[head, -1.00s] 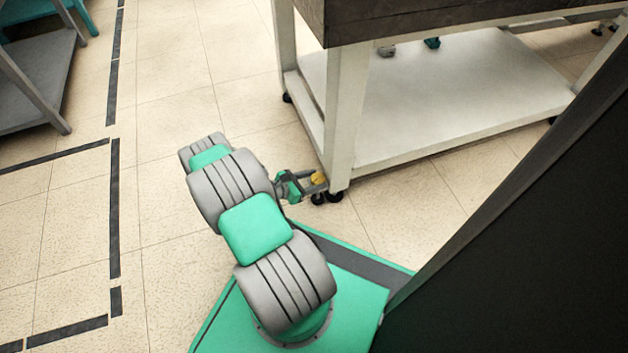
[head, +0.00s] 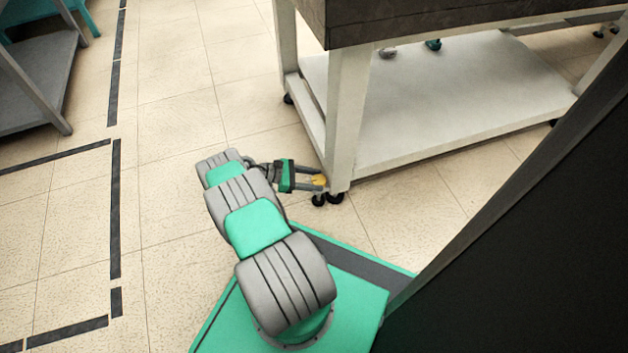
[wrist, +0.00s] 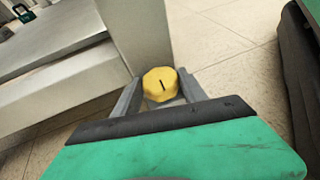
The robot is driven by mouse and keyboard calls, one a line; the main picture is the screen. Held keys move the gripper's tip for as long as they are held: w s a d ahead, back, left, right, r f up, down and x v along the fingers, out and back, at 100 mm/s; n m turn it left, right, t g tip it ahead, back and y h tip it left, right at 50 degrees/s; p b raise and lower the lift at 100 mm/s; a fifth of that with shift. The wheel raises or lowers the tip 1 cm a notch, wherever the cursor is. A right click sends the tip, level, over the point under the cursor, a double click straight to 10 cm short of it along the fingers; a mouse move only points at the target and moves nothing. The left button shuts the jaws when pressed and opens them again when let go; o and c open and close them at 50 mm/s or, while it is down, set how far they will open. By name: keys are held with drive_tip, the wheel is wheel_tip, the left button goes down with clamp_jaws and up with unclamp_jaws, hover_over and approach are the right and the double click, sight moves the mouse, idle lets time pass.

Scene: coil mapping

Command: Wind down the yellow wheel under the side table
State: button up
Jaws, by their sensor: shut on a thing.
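The yellow wheel (wrist: 160,84) sits at the foot of the side table's near leg, between my two grey fingers in the wrist view. It is a faceted knob with a short dark mark on its face. In the head view the wheel (head: 319,180) shows small, just above the black casters. My gripper (head: 314,184) reaches it from the left and is shut on it; the gripper also shows in the wrist view (wrist: 161,90). The side table (head: 347,110) has pale legs, a dark top and a low shelf. The wheel's underside is hidden.
Black casters (head: 327,199) stand on the floor below the wheel. A large dark panel (head: 520,250) fills the right of the head view. A grey table (head: 40,85) stands at the far left. The tiled floor left of my arm is clear.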

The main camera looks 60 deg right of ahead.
idle(0.3)
drive_tip(key=o, duration=1.4)
drive_tip(key=shift+c, duration=0.2)
